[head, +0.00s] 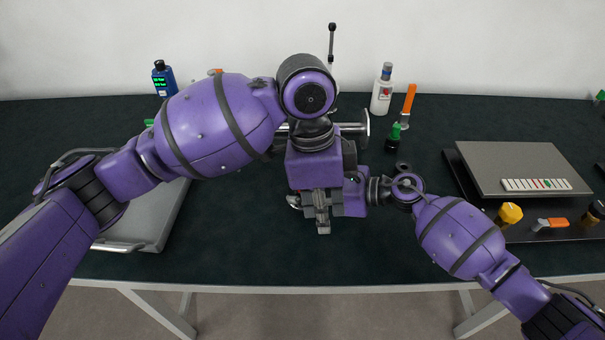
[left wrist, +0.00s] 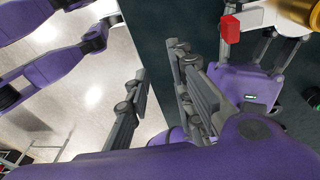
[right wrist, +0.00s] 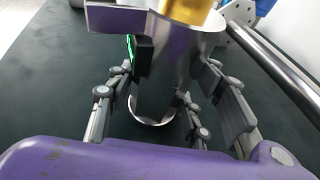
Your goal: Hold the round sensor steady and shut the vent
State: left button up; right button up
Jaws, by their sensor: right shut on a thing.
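The round sensor (right wrist: 150,92) is a silver cylinder with a gold top and a dark box with a green lit display on its side. In the right wrist view my right gripper (right wrist: 165,108) has its fingers on both sides of it and is shut on it. The left wrist view shows its gold part (left wrist: 302,12) and a red block (left wrist: 229,28) on a pale arm, likely the vent handle. My left gripper (head: 322,215) points down in front; its fingers (left wrist: 160,95) stand apart with nothing between them. It hides most of the sensor in the head view.
A silver pipe with a flange (head: 365,127) lies behind the grippers. A blue bottle (head: 163,80), a white bottle (head: 382,92) and an orange-handled tool (head: 408,102) stand at the back. A grey tray (head: 165,215) is left, a grey plate (head: 510,160) right. The front middle is clear.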

pick_arm(q)
jog(key=shift+n+t+y, duration=0.3)
jog(key=shift+t+y, duration=0.4)
jog(key=shift+y, duration=0.1)
jog(key=w+a+r, duration=0.1)
jog(key=w+r, duration=0.1)
jog(key=w+a+r, duration=0.1)
jog(key=w+r, duration=0.1)
jog(key=w+a+r, duration=0.1)
jog(key=w+r, duration=0.1)
jog(key=w, duration=0.1)
jog(key=shift+a+r, duration=0.15)
jog(key=shift+a, duration=0.25)
jog(key=shift+f, duration=3.4)
jog(key=shift+c, duration=1.4)
